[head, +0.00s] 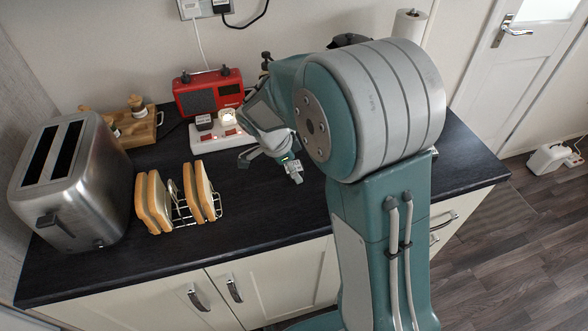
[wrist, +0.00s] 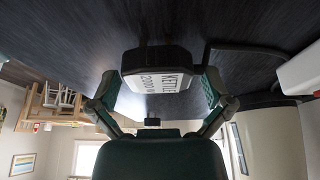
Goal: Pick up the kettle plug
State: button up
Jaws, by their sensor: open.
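The kettle plug (wrist: 158,68) is a black block with a white label reading KETTLE 2000 W. In the wrist view it sits between the two green fingers of my gripper (wrist: 160,88), one on each side. The fingers are spread; I cannot tell whether either touches the plug. A dark cable runs from near the plug to the right. In the head view my gripper (head: 270,163) is low over the dark counter, just right of the white power strip (head: 208,140). I cannot make out the kettle plug there; my arm covers part of that area.
A toast rack (head: 181,207) with bread and a toaster (head: 72,180) are to the left. The counter front (head: 262,214) is clear.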

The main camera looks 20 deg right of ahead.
jog(key=shift+c, duration=0.3)
jog(key=shift+a, duration=0.25)
jog(key=c, duration=0.9)
jog(key=shift+c, duration=0.2)
jog(key=shift+d, duration=0.1)
